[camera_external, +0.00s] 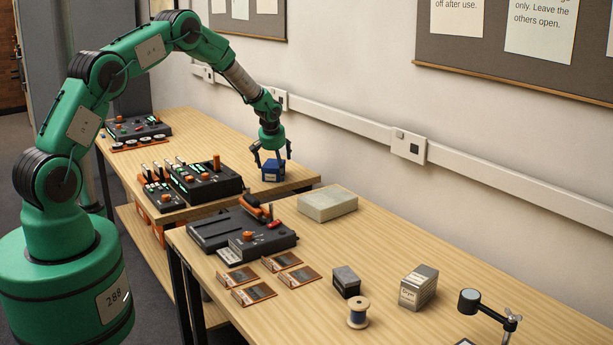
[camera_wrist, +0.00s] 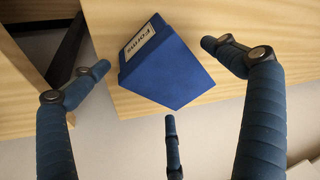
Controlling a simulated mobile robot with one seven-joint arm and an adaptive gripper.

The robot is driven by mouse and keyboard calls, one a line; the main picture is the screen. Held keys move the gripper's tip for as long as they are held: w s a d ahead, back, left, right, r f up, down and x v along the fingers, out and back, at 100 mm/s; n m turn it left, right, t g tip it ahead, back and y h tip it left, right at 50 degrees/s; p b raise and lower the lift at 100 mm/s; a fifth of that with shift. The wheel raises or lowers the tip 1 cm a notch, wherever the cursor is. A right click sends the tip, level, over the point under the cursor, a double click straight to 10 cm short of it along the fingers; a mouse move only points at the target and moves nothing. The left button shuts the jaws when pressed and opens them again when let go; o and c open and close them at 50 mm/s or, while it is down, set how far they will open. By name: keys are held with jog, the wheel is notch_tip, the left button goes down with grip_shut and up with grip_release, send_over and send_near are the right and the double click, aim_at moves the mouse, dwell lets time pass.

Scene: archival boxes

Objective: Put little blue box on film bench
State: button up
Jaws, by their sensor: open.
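The little blue box (camera_external: 272,170) stands on the far wooden bench (camera_external: 205,128), close to its right end. In the wrist view the blue box (camera_wrist: 165,65) has a white label reading "Forms" and sits near the bench's edge. My gripper (camera_external: 271,156) is directly above the box, pointing down. In the wrist view my gripper (camera_wrist: 158,78) is open, its three dark blue fingers spread around the box with gaps visible. The near wooden bench (camera_external: 345,235) carries a dark device (camera_external: 240,232) and several small brown framed pieces (camera_external: 254,294). No label shows which bench is the film bench.
Black consoles (camera_external: 205,182) stand left of the blue box. The near bench also holds a pale grey box (camera_external: 327,204), a small dark box (camera_external: 346,281), a thread spool (camera_external: 358,312), a labelled box (camera_external: 418,288) and a lamp-like stand (camera_external: 490,307). Bare wood lies between them.

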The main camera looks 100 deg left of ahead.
jog(key=shift+r, duration=0.15)
jog(key=p+v, duration=0.1)
jog(key=v, duration=1.1)
jog(key=shift+p, duration=0.35)
dwell(0.5)
